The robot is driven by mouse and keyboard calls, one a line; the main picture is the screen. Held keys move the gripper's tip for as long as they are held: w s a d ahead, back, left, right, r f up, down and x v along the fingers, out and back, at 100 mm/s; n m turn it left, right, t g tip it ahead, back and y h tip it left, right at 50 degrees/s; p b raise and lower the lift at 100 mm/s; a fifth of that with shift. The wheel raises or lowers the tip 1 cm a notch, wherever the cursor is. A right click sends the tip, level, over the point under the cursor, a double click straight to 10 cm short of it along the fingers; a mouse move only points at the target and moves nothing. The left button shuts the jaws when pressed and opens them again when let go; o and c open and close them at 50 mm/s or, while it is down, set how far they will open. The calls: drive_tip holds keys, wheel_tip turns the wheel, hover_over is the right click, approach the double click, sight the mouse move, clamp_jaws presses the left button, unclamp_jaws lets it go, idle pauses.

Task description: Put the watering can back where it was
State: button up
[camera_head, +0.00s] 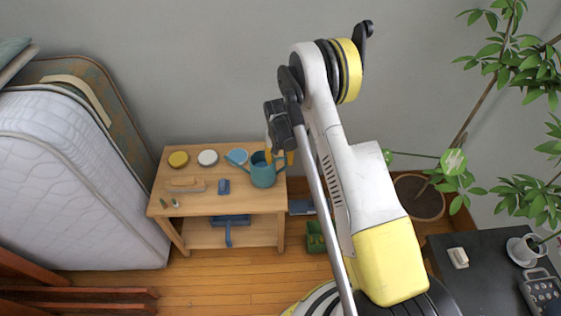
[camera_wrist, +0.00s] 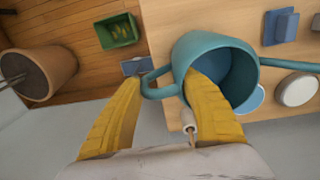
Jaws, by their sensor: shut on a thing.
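The teal watering can (camera_head: 263,176) is upright at the right end of the wooden table (camera_head: 225,203) in the head view, its spout pointing left. In the wrist view the can (camera_wrist: 212,42) is seen from above, open and empty-looking, with its handle toward my gripper (camera_wrist: 165,88). One yellow finger reaches inside the rim and the other is outside, beyond the handle. My gripper (camera_head: 279,158) is shut on the can at its handle side. I cannot tell whether the can's base touches the tabletop.
Yellow (camera_head: 178,159), white (camera_head: 208,157) and blue (camera_head: 237,156) round items line the table's back. A blue block (camera_head: 223,186) and a wooden tool (camera_head: 185,184) lie in front. Mattresses (camera_head: 70,165) stand left. A green crate (camera_head: 315,238) and potted plant (camera_head: 418,198) are right.

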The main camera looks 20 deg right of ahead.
drive_tip(key=shift+f, duration=0.55)
drive_tip(key=shift+c, duration=0.2)
drive_tip(key=o, duration=1.5)
drive_tip(key=shift+r, duration=0.1)
drive_tip(key=r, duration=1.2)
drive_tip(key=shift+a, duration=0.3)
